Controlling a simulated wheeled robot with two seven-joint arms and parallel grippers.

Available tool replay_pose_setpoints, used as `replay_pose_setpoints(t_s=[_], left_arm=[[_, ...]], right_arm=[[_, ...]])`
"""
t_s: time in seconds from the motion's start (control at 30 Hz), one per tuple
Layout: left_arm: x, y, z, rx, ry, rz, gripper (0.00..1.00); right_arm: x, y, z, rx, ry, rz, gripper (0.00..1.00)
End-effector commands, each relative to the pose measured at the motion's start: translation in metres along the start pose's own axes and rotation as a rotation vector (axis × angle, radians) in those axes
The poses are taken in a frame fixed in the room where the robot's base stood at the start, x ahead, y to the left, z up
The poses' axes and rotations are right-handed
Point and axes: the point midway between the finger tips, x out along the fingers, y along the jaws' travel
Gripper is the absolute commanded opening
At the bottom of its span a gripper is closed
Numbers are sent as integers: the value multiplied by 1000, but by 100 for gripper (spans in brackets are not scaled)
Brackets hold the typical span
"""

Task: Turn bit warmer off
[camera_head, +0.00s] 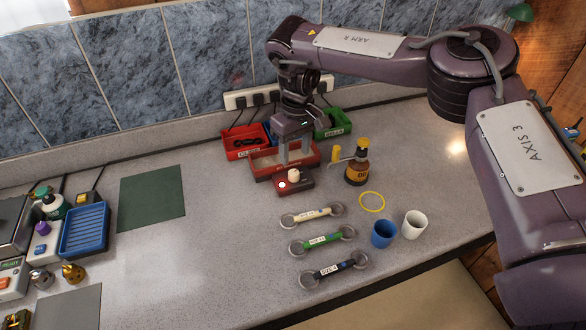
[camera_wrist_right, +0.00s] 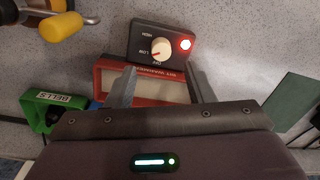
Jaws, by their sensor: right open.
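The bit warmer (camera_head: 262,168) is a red-brown open box at the back of the counter. It also shows in the right wrist view (camera_wrist_right: 109,80). Its dark control box (camera_head: 302,184) sits in front, with a cream knob (camera_head: 294,175) and a lit indicator (camera_wrist_right: 185,44). In the right wrist view, the knob (camera_wrist_right: 162,50) has a red pointer toward the lower left, near LOW and OFF; I cannot tell which exactly. My right gripper (camera_head: 294,154) is open and empty, fingers pointing down over the warmer, just behind the knob. My left gripper is out of view.
A red bin (camera_head: 240,142) and green bin (camera_head: 338,123) flank the warmer, below a power strip (camera_head: 240,99). The counter's middle left is clear.

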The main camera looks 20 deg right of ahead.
Motion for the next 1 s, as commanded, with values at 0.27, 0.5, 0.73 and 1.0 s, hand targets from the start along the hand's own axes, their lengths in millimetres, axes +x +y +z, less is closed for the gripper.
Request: replay_pose_setpoints(t_s=[0.27,0.5,0.73,1.0], left_arm=[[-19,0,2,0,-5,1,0],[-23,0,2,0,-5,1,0],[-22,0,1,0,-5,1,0],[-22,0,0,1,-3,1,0]], right_arm=[[43,-1,1,-4,-5,0,48],[61,-1,0,-5,-1,0,48],[62,-1,0,-6,0,-1,48],[62,-1,0,-6,0,0,13]])
